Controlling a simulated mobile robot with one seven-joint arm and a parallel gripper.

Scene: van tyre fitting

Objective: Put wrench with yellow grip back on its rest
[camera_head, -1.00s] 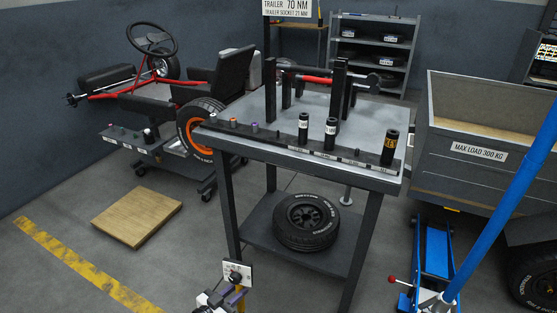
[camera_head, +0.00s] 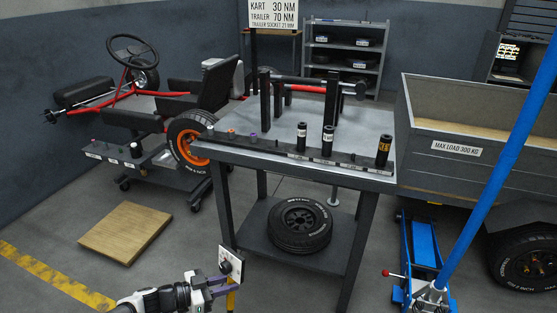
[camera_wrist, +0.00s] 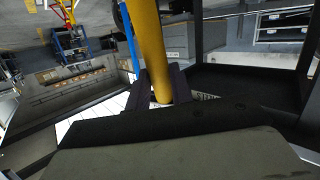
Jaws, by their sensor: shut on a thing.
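My gripper (camera_head: 218,287) is low in front of the table in the head view, shut on the yellow grip (camera_head: 231,300) of a wrench. A white plate with a dark knob (camera_head: 231,264) stands just above the grip. In the wrist view the yellow grip (camera_wrist: 153,45) runs between the two dark fingers (camera_wrist: 160,88) and up out of the picture; its other end is hidden. Dark upright posts (camera_head: 331,103) stand on the table (camera_head: 350,125). A wrench with a red grip (camera_head: 311,89) lies across posts at the back.
Several sockets stand along the table's front rail (camera_head: 310,160). A tyre (camera_head: 300,225) lies on the lower shelf. A trailer (camera_head: 455,148) and blue jack (camera_head: 423,255) are at right. A wooden board (camera_head: 125,234) and kart (camera_head: 150,95) are at left.

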